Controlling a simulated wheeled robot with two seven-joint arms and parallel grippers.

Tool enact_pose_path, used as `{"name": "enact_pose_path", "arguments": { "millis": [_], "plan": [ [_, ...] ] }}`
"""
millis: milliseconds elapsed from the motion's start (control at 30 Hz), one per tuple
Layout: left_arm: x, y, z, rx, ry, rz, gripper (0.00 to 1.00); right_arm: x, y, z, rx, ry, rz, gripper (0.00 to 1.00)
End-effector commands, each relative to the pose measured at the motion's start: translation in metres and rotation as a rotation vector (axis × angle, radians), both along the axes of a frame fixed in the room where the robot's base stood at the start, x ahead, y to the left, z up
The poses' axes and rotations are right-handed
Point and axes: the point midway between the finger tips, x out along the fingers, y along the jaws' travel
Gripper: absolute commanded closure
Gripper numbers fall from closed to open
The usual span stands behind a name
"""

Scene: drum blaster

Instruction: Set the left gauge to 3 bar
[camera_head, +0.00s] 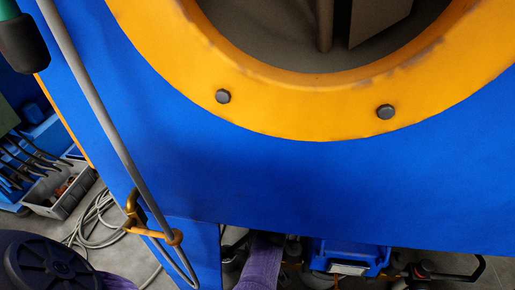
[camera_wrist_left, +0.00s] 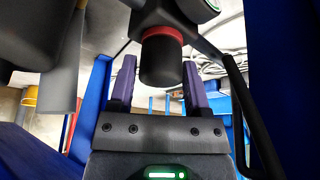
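In the left wrist view, a black regulator knob (camera_wrist_left: 160,60) with a red ring hangs down between the fingertips of my left gripper (camera_wrist_left: 158,80). The two purple fingers stand apart on either side of it, with visible gaps, so the gripper is open. A gauge (camera_wrist_left: 210,5) with a green mark shows only as a sliver at the top edge; its face and reading cannot be read. My left gripper's fingers do not show in the head view, and the right gripper cannot be made out in either view.
A blue panel (camera_head: 190,150) with an orange ring (camera_head: 290,105) fills the head view. A grey hose (camera_head: 95,95) runs down past a brass-coloured hook (camera_head: 135,210). A grey crate (camera_head: 62,195) stands at left. A large dark cylinder (camera_wrist_left: 30,35) is close at the wrist view's upper left.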

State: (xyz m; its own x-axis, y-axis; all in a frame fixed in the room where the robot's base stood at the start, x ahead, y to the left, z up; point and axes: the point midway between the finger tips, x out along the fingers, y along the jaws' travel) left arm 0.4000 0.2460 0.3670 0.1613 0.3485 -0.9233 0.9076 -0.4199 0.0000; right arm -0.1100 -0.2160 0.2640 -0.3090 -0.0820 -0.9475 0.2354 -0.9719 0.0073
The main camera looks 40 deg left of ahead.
Motion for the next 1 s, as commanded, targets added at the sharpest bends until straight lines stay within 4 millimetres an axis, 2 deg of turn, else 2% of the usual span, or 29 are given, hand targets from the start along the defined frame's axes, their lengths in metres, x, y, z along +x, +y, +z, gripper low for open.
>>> {"name": "enact_pose_path", "arguments": {
  "millis": [33, 100, 433, 533, 700, 800, 1000],
  "plan": [
    [0.0, 0.0, 0.0, 0.0, 0.0, 0.0, 0.26, 0.0, 0.0, 0.0, 0.0, 0.0, 0.0, 0.5],
    [0.0, 0.0, 0.0, 0.0, 0.0, 0.001, 0.11, 0.0, 0.0, 0.0, 0.0, 0.0, 0.0, 0.5],
    [0.0, -0.001, 0.004, -0.002, -0.001, 0.001, 0.11, 0.002, 0.0, 0.002, 0.0, -0.005, 0.0, 0.5],
    [-0.001, -0.005, 0.019, -0.002, -0.004, 0.002, 0.11, 0.007, 0.0, 0.012, 0.0, -0.018, 0.0, 0.5],
    [-0.006, -0.018, 0.058, -0.002, -0.009, 0.001, 0.11, 0.019, 0.0, 0.038, 0.001, -0.052, 0.0, 0.5],
    [-0.01, -0.025, 0.073, -0.002, -0.006, 0.001, 0.11, 0.023, 0.0, 0.049, 0.0, -0.064, 0.0, 0.5],
    [-0.012, -0.026, 0.069, -0.001, 0.001, 0.001, 0.11, 0.022, 0.0, 0.047, 0.0, -0.061, 0.0, 0.5]
  ]
}}
